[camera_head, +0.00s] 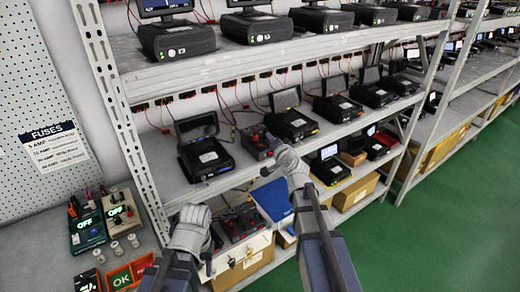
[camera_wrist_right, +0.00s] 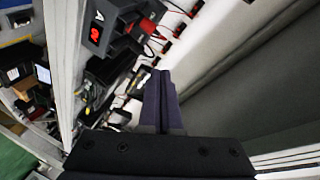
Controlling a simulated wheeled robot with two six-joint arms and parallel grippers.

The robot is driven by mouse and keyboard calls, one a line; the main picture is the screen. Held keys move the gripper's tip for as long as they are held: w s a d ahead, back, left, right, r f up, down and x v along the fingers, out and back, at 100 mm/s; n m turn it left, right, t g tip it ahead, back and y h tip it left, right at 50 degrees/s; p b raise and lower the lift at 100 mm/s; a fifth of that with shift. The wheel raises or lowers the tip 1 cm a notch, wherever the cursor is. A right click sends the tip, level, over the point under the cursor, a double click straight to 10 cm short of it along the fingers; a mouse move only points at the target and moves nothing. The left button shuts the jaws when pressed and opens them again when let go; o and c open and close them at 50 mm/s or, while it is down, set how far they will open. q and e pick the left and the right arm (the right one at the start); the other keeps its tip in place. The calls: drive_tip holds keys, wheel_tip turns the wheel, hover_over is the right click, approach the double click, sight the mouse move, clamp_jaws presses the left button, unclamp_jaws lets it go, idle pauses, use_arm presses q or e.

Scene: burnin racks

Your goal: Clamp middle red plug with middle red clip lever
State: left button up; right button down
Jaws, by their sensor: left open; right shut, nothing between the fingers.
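A small dark unit with red parts (camera_head: 258,141) sits on the middle shelf between two black devices. A second dark unit with red lever-like parts (camera_head: 238,221) is on the lower level. I cannot tell the middle red plug or middle red clip lever apart at this size. My right gripper (camera_head: 267,170) is in front of the upper unit, near the shelf edge. In the right wrist view its fingers (camera_wrist_right: 160,98) are together and empty. My left gripper (camera_head: 207,264) is lower left, beside the lower unit, largely hidden by its own wrist; it is open.
Black devices with raised screens (camera_head: 205,152) line the shelves. A rack post (camera_head: 120,115) stands at left, by a side table with an OFF-display box (camera_head: 120,207). A blue bin (camera_head: 273,199) is below the right gripper. Green floor (camera_head: 440,230) is clear at right.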

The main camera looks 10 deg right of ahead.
sight(259, 146)
drive_tip(key=w+f+b, duration=0.1)
drive_tip(key=f+b, duration=0.1)
drive_tip(key=w+a+f+b, duration=0.1)
drive_tip(key=w+f, duration=0.1)
drive_tip(key=w+f+b, duration=0.1)
drive_tip(key=f+b, duration=0.1)
drive_tip(key=shift+w+a+f+b, duration=0.15)
drive_tip(key=shift+a+f+b, duration=0.05)
drive_tip(key=shift+a+b, duration=0.1)
drive_tip(key=shift+a+f, duration=0.1)
drive_tip(key=shift+f, duration=0.05)
idle(1.9)
drive_tip(key=shift+w+a+f+b, duration=0.1)
drive_tip(key=shift+f+b, duration=0.05)
drive_tip(key=shift+b, duration=0.4)
drive_tip(key=shift+w+a+f+b, duration=0.2)
drive_tip(key=shift+f+b, duration=0.1)
drive_tip(key=shift+b, duration=0.25)
idle(0.9)
drive_tip(key=shift+s+r, duration=0.1)
drive_tip(key=p, duration=0.1)
drive_tip(key=r+p, duration=0.2)
drive_tip(key=shift+s+d, duration=0.25)
drive_tip(key=shift+d, duration=0.15)
drive_tip(key=shift+s+d+r+p, duration=0.25)
drive_tip(key=shift+s+r+p, duration=0.35)
drive_tip(key=shift+s+p, duration=0.1)
